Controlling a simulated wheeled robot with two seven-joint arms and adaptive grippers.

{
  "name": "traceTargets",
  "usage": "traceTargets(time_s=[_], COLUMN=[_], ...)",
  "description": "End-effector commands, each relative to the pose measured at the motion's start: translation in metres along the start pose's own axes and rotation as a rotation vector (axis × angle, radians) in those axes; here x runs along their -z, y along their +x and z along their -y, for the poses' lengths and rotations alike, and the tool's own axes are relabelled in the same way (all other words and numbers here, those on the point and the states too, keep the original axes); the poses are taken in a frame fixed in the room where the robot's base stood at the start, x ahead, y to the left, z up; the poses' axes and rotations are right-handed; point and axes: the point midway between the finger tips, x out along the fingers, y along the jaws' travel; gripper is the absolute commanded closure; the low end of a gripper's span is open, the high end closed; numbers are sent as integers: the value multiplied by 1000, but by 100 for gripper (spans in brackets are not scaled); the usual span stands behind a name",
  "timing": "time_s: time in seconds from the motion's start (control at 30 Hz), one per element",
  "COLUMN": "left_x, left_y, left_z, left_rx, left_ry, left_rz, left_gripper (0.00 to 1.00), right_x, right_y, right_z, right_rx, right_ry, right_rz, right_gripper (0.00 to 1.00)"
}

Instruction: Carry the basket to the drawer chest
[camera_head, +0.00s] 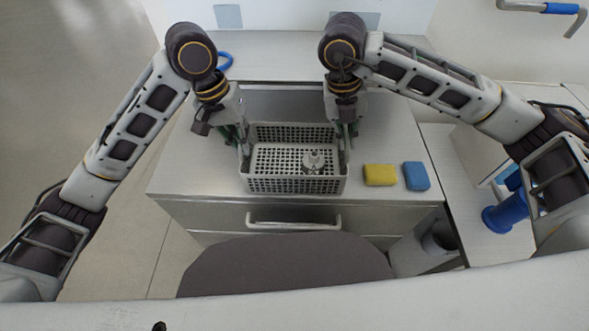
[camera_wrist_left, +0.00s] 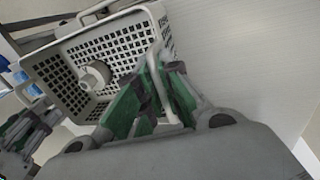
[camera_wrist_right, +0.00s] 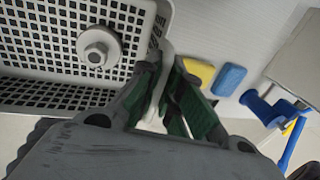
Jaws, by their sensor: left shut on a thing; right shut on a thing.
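The basket (camera_head: 296,184) is a light grey perforated crate over the top of the drawer chest (camera_head: 190,182), near its front edge. A white round part (camera_head: 314,160) lies inside it. My left gripper (camera_head: 242,146) is shut on the basket's left handle, which shows between its green-padded fingers in the left wrist view (camera_wrist_left: 160,95). My right gripper (camera_head: 347,142) is shut on the right handle, seen in the right wrist view (camera_wrist_right: 168,85). I cannot tell whether the basket touches the chest top. The chest has a front drawer handle (camera_head: 293,221).
A yellow block (camera_head: 380,175) and a blue block (camera_head: 416,176) lie right of the basket on the chest top. A blue ring-shaped thing (camera_head: 225,61) is behind the left arm. A blue object (camera_head: 503,217) stands on the right surface. Floor is open at left.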

Motion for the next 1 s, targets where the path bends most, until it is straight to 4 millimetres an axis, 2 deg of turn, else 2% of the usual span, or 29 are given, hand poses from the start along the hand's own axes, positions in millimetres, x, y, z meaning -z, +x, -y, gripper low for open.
traceTargets(time_s=[0.43, 0.47, 0.6, 1.0], left_x=[0, 0, 0, 0], left_y=[8, 8, 7, 6], left_z=[3, 4, 3, 2], left_rx=[4, 5, 4, 1], left_ry=[-2, -2, -2, 0], left_rz=[1, 2, 2, 0], left_gripper=[100, 89, 71, 71], right_x=[-1, -1, -1, 0], right_y=[8, 8, 8, 7], right_z=[1, 1, 0, -1], right_rx=[4, 5, 4, 1], right_ry=[6, 6, 5, 1], right_rz=[2, 0, 0, 0], right_gripper=[100, 89, 71, 71])
